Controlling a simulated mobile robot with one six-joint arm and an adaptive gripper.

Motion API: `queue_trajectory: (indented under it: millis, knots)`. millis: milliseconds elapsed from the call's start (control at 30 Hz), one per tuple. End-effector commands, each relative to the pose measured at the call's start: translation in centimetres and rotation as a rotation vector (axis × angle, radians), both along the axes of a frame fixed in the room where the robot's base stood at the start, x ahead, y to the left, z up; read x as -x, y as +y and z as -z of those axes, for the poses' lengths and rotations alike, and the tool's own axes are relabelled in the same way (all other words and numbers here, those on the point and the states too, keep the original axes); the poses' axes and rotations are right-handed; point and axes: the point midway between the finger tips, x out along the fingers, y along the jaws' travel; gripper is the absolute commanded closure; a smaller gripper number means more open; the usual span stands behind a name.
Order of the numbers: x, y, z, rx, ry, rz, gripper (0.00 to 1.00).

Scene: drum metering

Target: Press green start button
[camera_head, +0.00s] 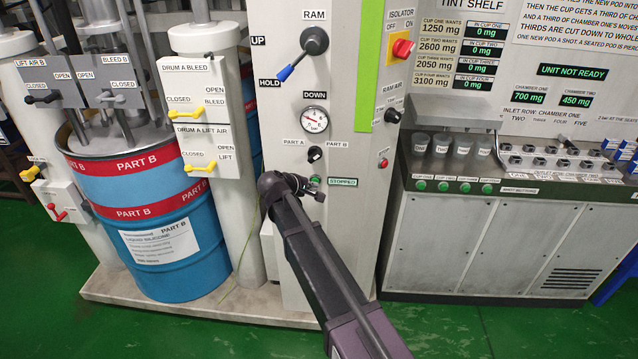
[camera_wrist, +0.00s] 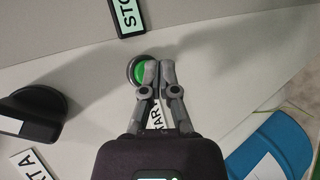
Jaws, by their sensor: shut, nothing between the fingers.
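The green start button (camera_wrist: 139,72) shows in the wrist view as a green disc in a dark ring on the grey panel. In the head view the green button (camera_head: 315,180) is a small spot just beyond my gripper (camera_head: 311,187). My gripper also shows in the wrist view (camera_wrist: 158,66), with its two fingers together and nothing between them. The fingertips overlap the right part of the button; whether they touch it I cannot tell. The START label is partly hidden behind the fingers. A display (camera_head: 342,182) right of the button reads STOPPED.
A black Part A/Part B selector knob (camera_head: 314,154) sits above the button and also shows in the wrist view (camera_wrist: 32,112). A red button (camera_head: 383,163) is to the right. The ram lever (camera_head: 314,41) and pressure gauge (camera_head: 314,119) are higher up. A blue drum (camera_head: 155,235) stands left.

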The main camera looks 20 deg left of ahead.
Motion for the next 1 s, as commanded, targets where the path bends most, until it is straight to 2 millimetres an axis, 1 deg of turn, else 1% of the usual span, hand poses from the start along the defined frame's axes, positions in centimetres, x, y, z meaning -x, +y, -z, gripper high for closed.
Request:
queue_trajectory:
  millis: [1000]
  knots:
    - [-0.80, 0.15, 0.00, 0.000, 0.000, 0.000, 1.00]
